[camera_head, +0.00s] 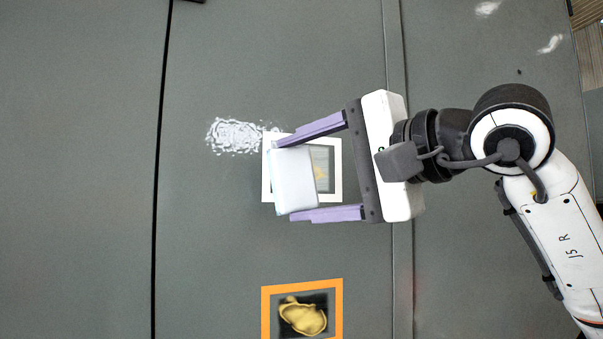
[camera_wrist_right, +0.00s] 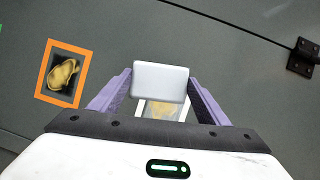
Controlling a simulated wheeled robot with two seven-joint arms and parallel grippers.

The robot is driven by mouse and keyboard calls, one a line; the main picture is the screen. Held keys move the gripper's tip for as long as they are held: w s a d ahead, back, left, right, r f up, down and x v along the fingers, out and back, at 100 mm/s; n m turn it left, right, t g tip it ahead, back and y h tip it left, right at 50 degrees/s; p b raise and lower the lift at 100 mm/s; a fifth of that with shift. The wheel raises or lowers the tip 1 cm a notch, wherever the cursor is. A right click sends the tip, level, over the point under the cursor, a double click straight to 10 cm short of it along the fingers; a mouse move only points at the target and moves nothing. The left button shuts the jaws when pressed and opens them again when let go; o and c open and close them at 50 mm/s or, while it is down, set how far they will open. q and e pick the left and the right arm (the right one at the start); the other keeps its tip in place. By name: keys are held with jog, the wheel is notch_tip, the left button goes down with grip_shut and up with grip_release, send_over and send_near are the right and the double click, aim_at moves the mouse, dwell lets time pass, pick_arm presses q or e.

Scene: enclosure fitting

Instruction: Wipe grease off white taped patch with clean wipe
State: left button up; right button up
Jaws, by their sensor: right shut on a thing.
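The white taped patch (camera_head: 337,184) is a white square frame on the grey panel. A tan smear of grease (camera_head: 320,172) shows inside it, partly hidden by the wipe. My right gripper (camera_head: 293,180) is over the patch, its purple fingers shut on a white block-like wipe (camera_head: 294,179). The wipe covers the patch's left part in the head view. In the right wrist view the wipe (camera_wrist_right: 160,82) sits between the fingertips, with the smear (camera_wrist_right: 163,109) just below it. I cannot tell whether the wipe touches the panel. My left gripper is not in view.
An orange taped square (camera_head: 338,306) with a thick yellow-brown smear lies at the bottom of the head view. White speckled residue (camera_head: 238,136) lies left of the white patch. A dark hinge (camera_wrist_right: 303,54) shows in the wrist view. Seams cross the panel.

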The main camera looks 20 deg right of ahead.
aim_at(304, 157)
jog(key=r, duration=0.2)
jog(key=shift+s+d+r, duration=0.15)
jog(key=shift+s+r, duration=0.15)
jog(key=shift+s, duration=0.05)
jog(key=shift+w+r, duration=0.1)
jog(key=shift+w, duration=0.05)
jog(key=shift+w+p, duration=0.5)
jog(key=shift+w, duration=1.1)
jog(key=shift+w+p, duration=0.3)
jog(key=shift+w, duration=0.85)
jog(key=shift+w+p, duration=0.55)
jog(key=shift+w, duration=0.6)
